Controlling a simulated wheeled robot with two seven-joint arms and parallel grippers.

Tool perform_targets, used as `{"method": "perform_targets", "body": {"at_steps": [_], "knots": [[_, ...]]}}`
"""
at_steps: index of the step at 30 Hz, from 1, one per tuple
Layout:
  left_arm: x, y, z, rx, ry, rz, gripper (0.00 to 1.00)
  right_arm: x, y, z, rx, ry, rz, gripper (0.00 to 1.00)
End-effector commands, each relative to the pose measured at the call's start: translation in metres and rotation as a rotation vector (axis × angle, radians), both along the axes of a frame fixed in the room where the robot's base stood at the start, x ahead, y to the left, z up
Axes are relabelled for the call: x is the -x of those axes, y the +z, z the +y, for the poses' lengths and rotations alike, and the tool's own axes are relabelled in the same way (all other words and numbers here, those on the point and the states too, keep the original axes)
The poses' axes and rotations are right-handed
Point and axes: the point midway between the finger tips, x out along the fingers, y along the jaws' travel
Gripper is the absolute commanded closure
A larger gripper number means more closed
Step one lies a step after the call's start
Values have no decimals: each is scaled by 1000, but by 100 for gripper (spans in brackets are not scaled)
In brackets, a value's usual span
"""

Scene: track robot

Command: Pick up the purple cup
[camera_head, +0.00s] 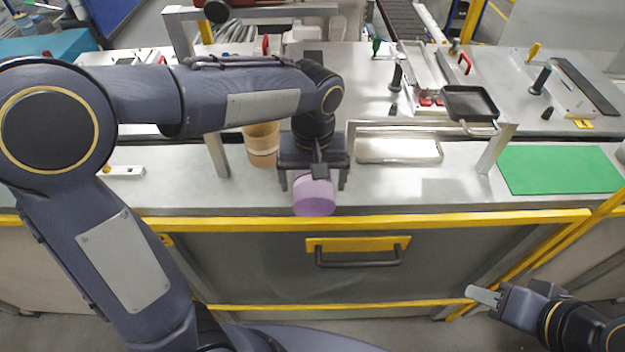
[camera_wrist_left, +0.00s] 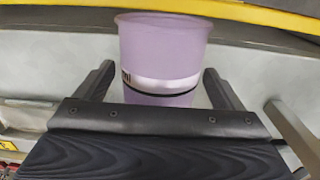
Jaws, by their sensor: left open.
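The purple cup (camera_head: 314,196) stands near the front edge of the metal bench, below my left gripper in the head view. My left gripper (camera_head: 313,184) is open, with one finger on each side of the cup. In the left wrist view the cup (camera_wrist_left: 163,55) shows between the two spread fingers of the left gripper (camera_wrist_left: 160,92), with visible gaps on both sides. Its lower part is hidden by the gripper body. My right gripper (camera_head: 484,296) is low at the right, off the bench; its jaw state is unclear.
A tan cup (camera_head: 262,146) stands left of the purple cup. A metal frame and silver tray (camera_head: 398,151) are to the right, with a black pan (camera_head: 470,103) and a green mat (camera_head: 560,170) further right. A yellow rail (camera_head: 450,218) runs along the bench front.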

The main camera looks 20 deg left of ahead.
Motion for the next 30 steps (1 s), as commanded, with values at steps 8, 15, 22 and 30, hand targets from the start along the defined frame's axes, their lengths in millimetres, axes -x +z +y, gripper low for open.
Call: {"method": "perform_targets", "body": {"at_steps": [8,15,22,30], "knots": [[0,-5,0,1,1,0,10,0,0,0,0,0,0,64],[0,-5,0,1,1,0,39,0,0,0,0,0,0,64],[0,-5,0,1,1,-1,59,0,0,0,0,0,0,64],[0,0,0,1,1,-1,59,0,0,0,0,0,0,64]]}}
